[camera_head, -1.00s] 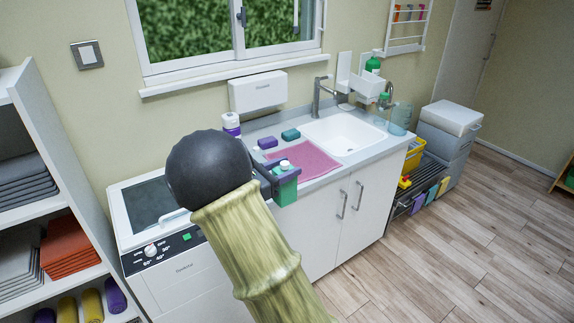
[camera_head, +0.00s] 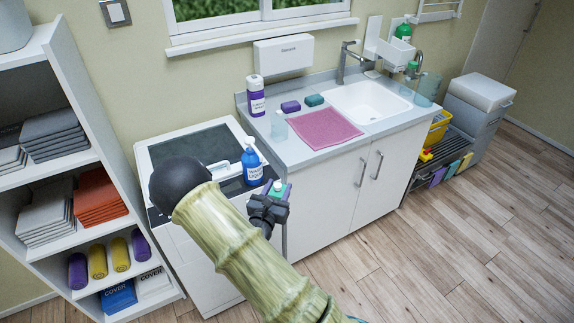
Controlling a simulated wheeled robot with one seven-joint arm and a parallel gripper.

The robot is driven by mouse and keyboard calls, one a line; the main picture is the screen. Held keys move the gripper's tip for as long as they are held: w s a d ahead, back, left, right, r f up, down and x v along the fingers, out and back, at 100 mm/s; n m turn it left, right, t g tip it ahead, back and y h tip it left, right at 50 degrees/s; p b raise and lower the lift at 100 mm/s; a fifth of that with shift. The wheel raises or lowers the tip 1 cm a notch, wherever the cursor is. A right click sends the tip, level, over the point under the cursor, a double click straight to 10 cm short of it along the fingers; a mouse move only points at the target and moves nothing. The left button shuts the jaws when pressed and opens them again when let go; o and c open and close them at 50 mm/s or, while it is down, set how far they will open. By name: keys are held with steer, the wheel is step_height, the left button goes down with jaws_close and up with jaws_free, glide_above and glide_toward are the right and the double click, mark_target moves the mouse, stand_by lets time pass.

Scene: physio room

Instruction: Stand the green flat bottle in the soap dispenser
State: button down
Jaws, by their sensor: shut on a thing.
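My gripper (camera_head: 268,208) is shut on the green flat bottle (camera_head: 279,188), in front of the counter's left end and the appliance. Only the bottle's top part shows; the gripper's dark fingers hide the rest. It looks roughly upright. The white wall bracket above the sink's right side, which looks like the soap dispenser (camera_head: 393,53), is far to the right and behind my gripper. A green bottle (camera_head: 404,32) shows at its upper right. Whether that bottle stands inside it or behind it I cannot tell.
A blue pump bottle (camera_head: 252,165) stands on the appliance, close behind my gripper. On the counter are a clear bottle (camera_head: 279,126), a purple-labelled bottle (camera_head: 256,96), a pink mat (camera_head: 324,129) and purple and teal blocks (camera_head: 314,100). The sink (camera_head: 368,101) is empty. Shelves (camera_head: 75,110) stand left.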

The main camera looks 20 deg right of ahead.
steer(key=s+a+f+n+t+y, duration=0.1)
steer(key=s+f+n+y, duration=0.2)
steer(key=f, duration=0.5)
steer(key=s+a+f+n+t+y+p, duration=0.1)
steer(key=s+f+n+t+y, duration=0.1)
steer(key=s+f+n+y, duration=0.2)
step_height(320, 180, down, 4)
steer(key=s+y, duration=0.1)
steer(key=y, duration=0.2)
steer(key=shift+a+y, duration=0.25)
steer(key=shift+y, duration=0.05)
